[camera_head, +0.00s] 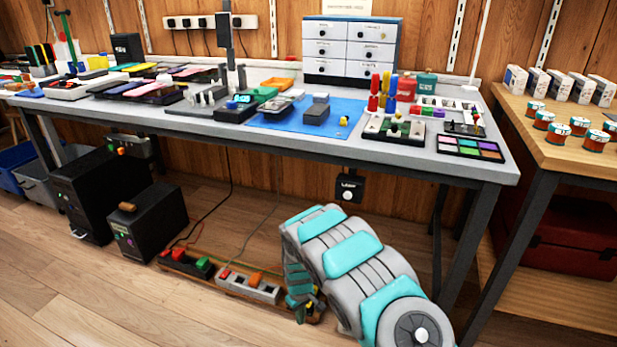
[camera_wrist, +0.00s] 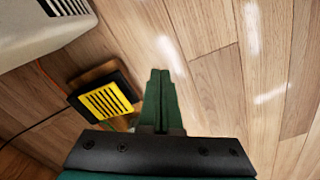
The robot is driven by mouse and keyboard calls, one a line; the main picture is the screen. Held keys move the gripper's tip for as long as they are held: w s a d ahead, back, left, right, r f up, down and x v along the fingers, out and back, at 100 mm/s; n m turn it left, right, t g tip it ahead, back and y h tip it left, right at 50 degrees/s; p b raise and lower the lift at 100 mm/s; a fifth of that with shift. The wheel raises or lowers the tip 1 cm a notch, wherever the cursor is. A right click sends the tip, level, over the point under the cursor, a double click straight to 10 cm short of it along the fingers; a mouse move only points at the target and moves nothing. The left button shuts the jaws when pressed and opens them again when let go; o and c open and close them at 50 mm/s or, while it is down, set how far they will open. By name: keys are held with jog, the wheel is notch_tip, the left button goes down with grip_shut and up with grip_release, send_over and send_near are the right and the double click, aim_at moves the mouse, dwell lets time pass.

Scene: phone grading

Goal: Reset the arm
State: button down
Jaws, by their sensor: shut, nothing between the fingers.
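My arm, grey with teal panels, reaches low in front of the workbench in the head view. Its end points down near the floor, beside the power strips. My gripper (camera_wrist: 160,75) shows in the wrist view as two dark green fingers pressed together. It is shut and empty, over bare wooden floor. In the head view the gripper end (camera_head: 303,312) is small and partly hidden by my own arm.
A workbench (camera_head: 470,165) crowded with phone parts and tools stands behind my arm. Power strips (camera_head: 250,287) lie on the floor to the left. A black box (camera_head: 147,222) stands further left. The wrist view shows a black-and-yellow block (camera_wrist: 104,101) and a pale casing (camera_wrist: 30,28).

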jog(key=s+d+r+m, duration=0.2)
jog(key=s+d+r, duration=0.25)
jog(key=r, duration=0.45)
jog(key=s+d+r+m+h, duration=0.1)
jog(key=s+d+r, duration=0.2)
jog(key=d+r, duration=0.35)
jog(key=s+d+r+m, duration=0.2)
jog(key=s+d+r, duration=0.1)
jog(key=r, duration=0.8)
jog(key=s+d+r+m, duration=0.1)
jog(key=s+r, duration=0.3)
jog(key=s, duration=0.6)
jog(key=s+d+r+m+g+p, duration=0.1)
jog(key=s+r, duration=0.3)
jog(key=s, duration=0.6)
jog(key=s+d+r+m+y, duration=0.1)
jog(key=s+r, duration=0.3)
jog(key=s, duration=0.7)
jog(key=shift+d+r+g, duration=0.2)
jog(key=shift+r+g, duration=0.2)
